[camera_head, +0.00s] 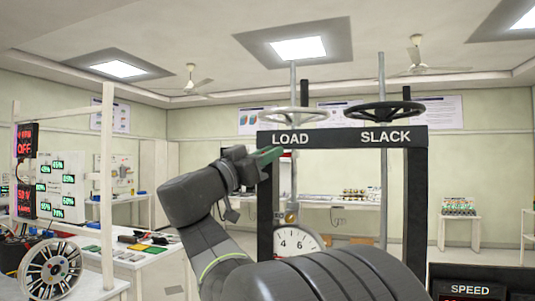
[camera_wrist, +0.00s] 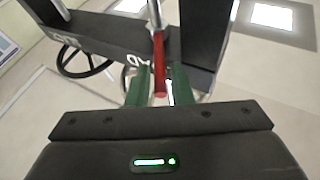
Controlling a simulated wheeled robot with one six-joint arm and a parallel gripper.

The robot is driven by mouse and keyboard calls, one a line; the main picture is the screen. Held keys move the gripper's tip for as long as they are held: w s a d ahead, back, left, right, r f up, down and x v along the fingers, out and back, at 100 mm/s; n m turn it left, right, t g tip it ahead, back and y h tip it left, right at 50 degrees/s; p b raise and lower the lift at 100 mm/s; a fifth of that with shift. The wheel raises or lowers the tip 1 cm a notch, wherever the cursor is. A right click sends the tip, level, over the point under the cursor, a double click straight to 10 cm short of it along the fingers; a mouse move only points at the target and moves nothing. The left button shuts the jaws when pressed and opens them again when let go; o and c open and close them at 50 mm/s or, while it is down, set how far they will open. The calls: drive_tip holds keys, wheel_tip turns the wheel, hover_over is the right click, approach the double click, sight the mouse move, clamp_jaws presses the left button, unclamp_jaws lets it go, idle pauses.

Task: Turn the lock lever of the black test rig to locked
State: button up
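The black test rig (camera_head: 418,185) stands ahead, its crossbar marked LOAD and SLACK. My gripper (camera_head: 268,154) is raised at the rig's left upright, just below the LOAD end. In the wrist view, a red lever (camera_wrist: 160,78) points toward the camera between the two green fingers of my gripper (camera_wrist: 160,88). The fingers look parted, with a narrow gap beside the lever; I see no firm contact. In the head view my gripper and arm cover most of the lever and part of the upright.
A pale handwheel (camera_head: 302,115) and a black handwheel (camera_head: 385,111) sit above the crossbar on upright rods. A round dial (camera_head: 297,243) stands below, partly behind my arm. A SPEED panel (camera_head: 470,290) is at the lower right. A white bench (camera_head: 130,262) is at left.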

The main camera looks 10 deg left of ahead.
drive_tip(key=shift+c, duration=0.4)
clamp_jaws()
